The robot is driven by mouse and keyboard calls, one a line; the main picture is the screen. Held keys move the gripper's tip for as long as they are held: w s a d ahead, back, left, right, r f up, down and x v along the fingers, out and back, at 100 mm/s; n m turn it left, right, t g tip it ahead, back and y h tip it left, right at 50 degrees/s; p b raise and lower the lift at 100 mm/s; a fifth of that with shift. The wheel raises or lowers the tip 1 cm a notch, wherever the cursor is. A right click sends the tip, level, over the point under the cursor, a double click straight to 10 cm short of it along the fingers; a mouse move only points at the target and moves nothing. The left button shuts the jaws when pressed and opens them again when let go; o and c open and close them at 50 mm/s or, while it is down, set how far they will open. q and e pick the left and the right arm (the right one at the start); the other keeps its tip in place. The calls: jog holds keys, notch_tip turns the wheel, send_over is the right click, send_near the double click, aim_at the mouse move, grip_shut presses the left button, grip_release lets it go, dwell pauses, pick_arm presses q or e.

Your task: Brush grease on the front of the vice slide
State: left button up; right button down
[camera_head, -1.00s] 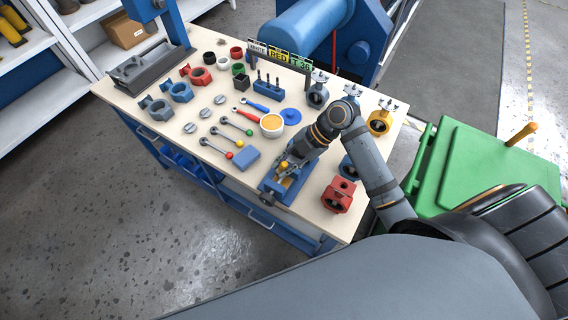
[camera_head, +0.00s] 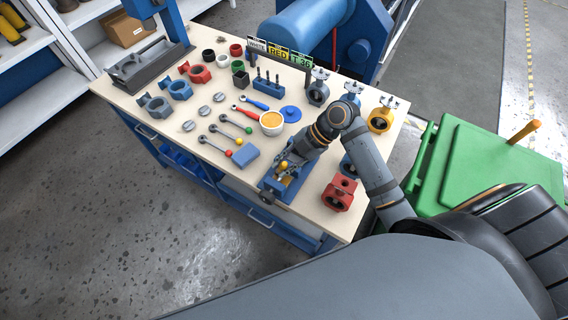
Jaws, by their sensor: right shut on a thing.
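The blue vice (camera_head: 271,188) stands at the front edge of the workbench. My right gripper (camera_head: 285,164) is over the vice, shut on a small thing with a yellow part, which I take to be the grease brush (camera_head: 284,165). The brush's tip and the vice slide are mostly hidden by the gripper, so I cannot tell whether they touch. A white bowl of orange-yellow grease (camera_head: 271,121) sits behind the vice, with a blue lid (camera_head: 291,114) to its right. My left gripper is not in view.
A red valve body (camera_head: 340,193) stands right of the vice, and a blue block (camera_head: 245,155) lies left of it. Valve levers, discs and coloured bodies cover the left half. A sign rack (camera_head: 279,54) and grey-topped valves line the back. A green bin (camera_head: 480,165) stands at the right.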

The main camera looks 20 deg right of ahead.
jog(key=shift+f, duration=0.1)
jog(key=shift+s+d+f+b, duration=0.15)
jog(key=shift+s+d+b, duration=0.15)
jog(key=shift+b, duration=0.35)
jog(key=shift+w+a, duration=0.3)
dwell(0.4)
notch_tip(320, 180, up, 6)
jog(key=p, duration=0.4)
jog(key=shift+r+p, duration=0.2)
jog(key=shift+p, duration=0.1)
